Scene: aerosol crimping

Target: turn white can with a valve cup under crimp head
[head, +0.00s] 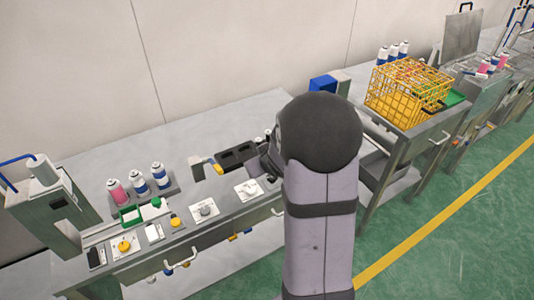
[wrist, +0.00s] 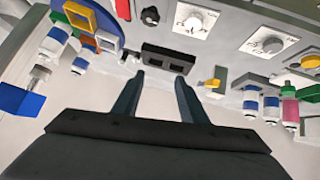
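Two white-and-blue cans (head: 149,180) and a pink can (head: 118,193) stand upright in a grey rack on the bench. They also show at the right of the wrist view, where a white-and-blue can (wrist: 250,102) is nearest my gripper. I cannot tell which can has the valve cup. A grey press-like machine (head: 60,205) with a white cylinder and blue lever stands at the far left; it may hold the crimp head. My gripper (wrist: 160,77) is open, with nothing between its fingers, well apart from the cans. In the head view my arm largely hides it.
A black block with two slots (head: 237,155) lies on the bench near my gripper. A green holder (head: 130,215) stands in front of the cans. Knobs and switches line the front panel (head: 205,210). A yellow wire basket (head: 408,88) stands at the right.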

